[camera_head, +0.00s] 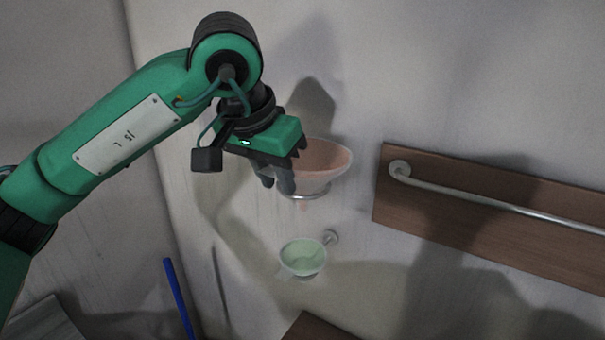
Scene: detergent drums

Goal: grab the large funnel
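The large funnel (322,170) is a wide translucent pinkish bowl shape at the wall, in the middle of the head view. A metal ring shows under it. My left gripper (278,180) points down at the funnel's left side and covers part of its rim. Its fingers look close to the funnel, but I cannot tell whether they touch or grip it. A smaller pale green funnel (303,257) sits lower, by a round wall mount. My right gripper is not in view.
A wooden board (390,210) with a metal rail (480,202) is on the wall at right. A blue pole (178,297) stands at lower left. A brown surface edge (312,328) shows at bottom centre. The wall between the funnels and the board is bare.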

